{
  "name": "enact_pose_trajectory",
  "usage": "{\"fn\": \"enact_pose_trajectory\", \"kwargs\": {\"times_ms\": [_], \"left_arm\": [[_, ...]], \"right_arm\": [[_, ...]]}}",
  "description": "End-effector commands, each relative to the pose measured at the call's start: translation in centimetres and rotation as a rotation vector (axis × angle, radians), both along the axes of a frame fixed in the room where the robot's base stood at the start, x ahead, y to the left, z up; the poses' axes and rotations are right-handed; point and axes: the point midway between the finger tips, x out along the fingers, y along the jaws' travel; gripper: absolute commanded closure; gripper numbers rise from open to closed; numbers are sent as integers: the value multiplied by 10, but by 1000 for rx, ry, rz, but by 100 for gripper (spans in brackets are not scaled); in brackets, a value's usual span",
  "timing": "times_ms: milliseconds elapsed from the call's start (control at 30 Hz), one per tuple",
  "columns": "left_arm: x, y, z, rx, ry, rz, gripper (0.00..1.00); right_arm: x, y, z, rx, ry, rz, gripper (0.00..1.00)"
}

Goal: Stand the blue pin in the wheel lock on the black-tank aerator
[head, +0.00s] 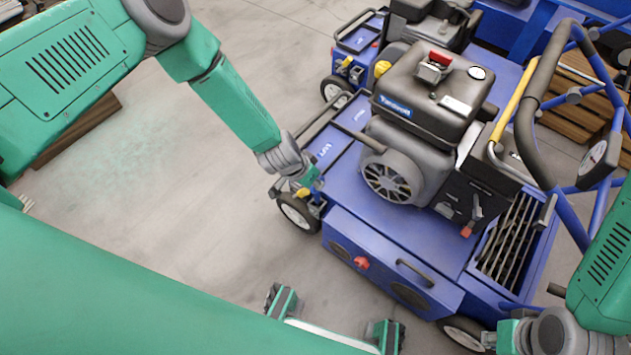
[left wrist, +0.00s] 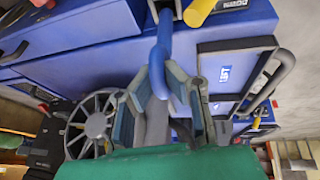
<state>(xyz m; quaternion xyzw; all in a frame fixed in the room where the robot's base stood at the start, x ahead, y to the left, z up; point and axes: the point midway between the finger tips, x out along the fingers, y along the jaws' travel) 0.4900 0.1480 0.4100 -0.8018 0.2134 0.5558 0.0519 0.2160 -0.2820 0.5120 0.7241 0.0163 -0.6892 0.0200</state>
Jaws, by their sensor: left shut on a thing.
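The black-tank aerator (head: 425,85) stands in the middle of the head view, with a blue deck and a dark engine. My left gripper (head: 308,182) is at its near left corner, above the front wheel (head: 297,212). In the left wrist view, my left gripper (left wrist: 165,100) is shut on the blue pin (left wrist: 163,50). The pin's far end reaches a dark metal bracket (left wrist: 165,8) beside a yellow handle (left wrist: 200,10), seemingly the wheel lock. I cannot tell if the pin is inside it. My right gripper (head: 503,337) is low at the right, its fingers unclear.
A second blue aerator (head: 355,40) stands close behind. The handlebar (head: 540,80) rises at the right. A black-framed bar (left wrist: 240,60) and a spoked engine cover (left wrist: 90,122) flank my left gripper in the wrist view.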

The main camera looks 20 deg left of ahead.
Motion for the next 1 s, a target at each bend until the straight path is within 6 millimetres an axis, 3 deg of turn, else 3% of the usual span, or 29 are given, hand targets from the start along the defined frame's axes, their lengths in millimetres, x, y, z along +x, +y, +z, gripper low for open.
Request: {"fn": "enact_pose_trajectory", "kwargs": {"times_ms": [1000], "left_arm": [[0,0,-32,1,0,0,100]], "right_arm": [[0,0,-27,0,0,0,100]]}}
